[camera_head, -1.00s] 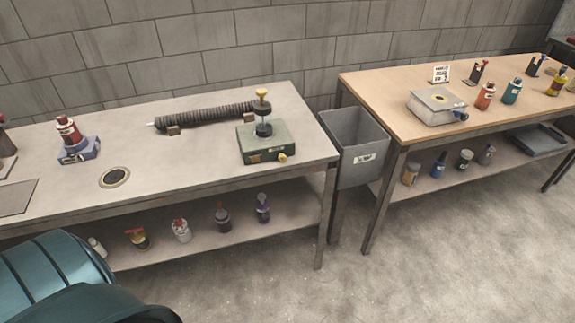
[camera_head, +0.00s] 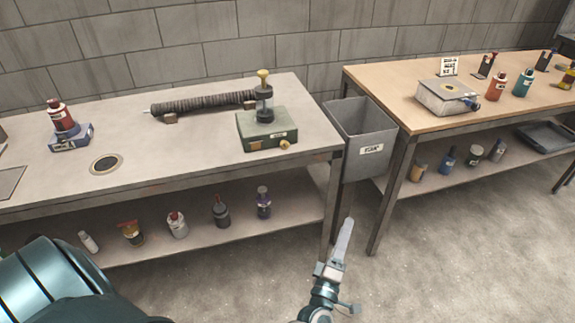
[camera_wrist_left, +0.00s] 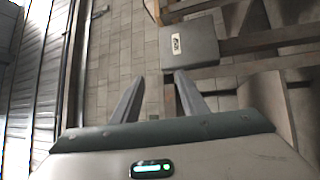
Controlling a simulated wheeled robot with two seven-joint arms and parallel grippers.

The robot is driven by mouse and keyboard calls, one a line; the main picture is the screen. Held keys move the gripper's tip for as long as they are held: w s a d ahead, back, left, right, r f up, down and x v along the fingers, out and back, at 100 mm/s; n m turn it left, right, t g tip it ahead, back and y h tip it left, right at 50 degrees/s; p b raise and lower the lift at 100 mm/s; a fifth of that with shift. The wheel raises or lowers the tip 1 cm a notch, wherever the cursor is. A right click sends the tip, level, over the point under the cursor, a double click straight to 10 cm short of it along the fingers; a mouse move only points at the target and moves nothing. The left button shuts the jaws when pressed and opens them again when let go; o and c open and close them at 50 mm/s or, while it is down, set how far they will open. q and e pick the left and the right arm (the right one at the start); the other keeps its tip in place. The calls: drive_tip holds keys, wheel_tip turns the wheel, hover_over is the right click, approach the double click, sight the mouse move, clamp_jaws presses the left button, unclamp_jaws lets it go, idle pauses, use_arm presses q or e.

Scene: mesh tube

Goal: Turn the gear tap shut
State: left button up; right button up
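A green box (camera_head: 268,139) stands at the right end of the near grey table, with a small brass knob (camera_head: 285,145) on its front side. I cannot tell for certain which part is the gear tap. A dark ribbed tube (camera_head: 205,102) lies behind, its right end at the cylinder. My left gripper (camera_head: 347,226) is in front of the table's right end, apart from the box. In the left wrist view its fingers (camera_wrist_left: 159,76) are spread and empty. My right gripper is out of view.
A grey labelled bin (camera_head: 362,135) stands between the tables; it also shows in the left wrist view (camera_wrist_left: 190,46). A wooden table (camera_head: 430,123) at right holds a pale box (camera_head: 446,97) and bottles. A red bottle (camera_head: 59,115) stands at left.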

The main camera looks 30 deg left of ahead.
sight(285, 147)
use_arm(q)
drive_tip(key=s+a+r+n+g+y+b, duration=0.1)
drive_tip(key=a+r+n+g+y+b, duration=0.2)
drive_tip(key=n, duration=1.1)
drive_tip(key=s+a+r+n+g+y+b, duration=0.1)
drive_tip(key=a+r+n+g+y+b, duration=0.3)
drive_tip(key=r+n, duration=0.5)
drive_tip(key=a+n+g+y, duration=0.2)
drive_tip(key=a+n+y, duration=0.1)
drive_tip(key=n, duration=0.3)
drive_tip(key=shift+s+a+r+n+b, duration=0.25)
drive_tip(key=shift+s+a+n+b, duration=0.05)
drive_tip(key=shift+s+a, duration=0.1)
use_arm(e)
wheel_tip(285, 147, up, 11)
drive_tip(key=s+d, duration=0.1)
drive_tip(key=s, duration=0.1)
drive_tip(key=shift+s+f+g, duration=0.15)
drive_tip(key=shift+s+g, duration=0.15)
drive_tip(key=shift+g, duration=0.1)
use_arm(q)
drive_tip(key=shift+w+a, duration=0.1)
drive_tip(key=p+x, duration=0.1)
drive_tip(key=x, duration=1.6)
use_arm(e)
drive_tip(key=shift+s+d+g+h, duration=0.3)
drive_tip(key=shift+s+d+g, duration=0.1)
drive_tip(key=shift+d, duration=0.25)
